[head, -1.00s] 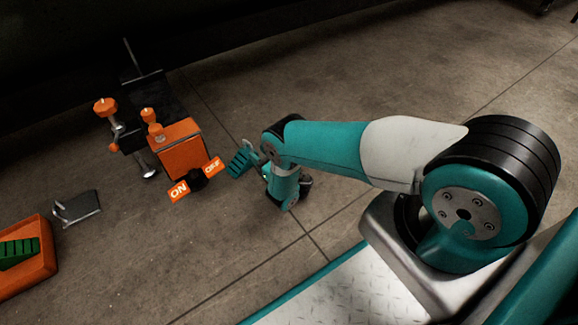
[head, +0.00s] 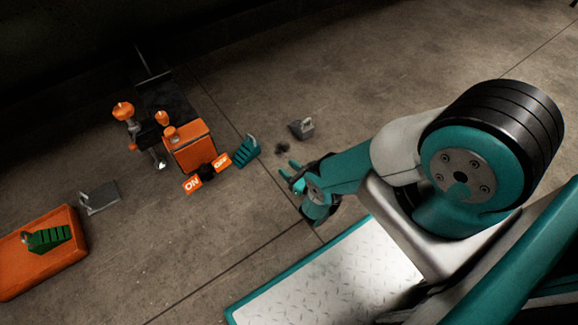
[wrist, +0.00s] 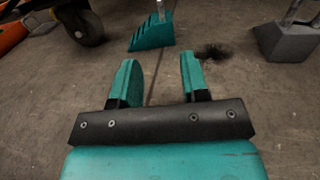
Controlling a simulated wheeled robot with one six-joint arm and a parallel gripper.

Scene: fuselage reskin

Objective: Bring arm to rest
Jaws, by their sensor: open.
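In the wrist view my gripper (wrist: 157,75) also shows open and empty, with bare floor between the fingers. A teal ribbed wedge (head: 246,151) lies beyond the fingertips, apart from them, beside the orange machine. The wedge also shows in the wrist view (wrist: 152,34).
An orange machine (head: 190,147) with ON and OFF labels stands at upper left. A grey block (head: 301,128) and a dark floor stain (head: 282,148) lie near my gripper.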

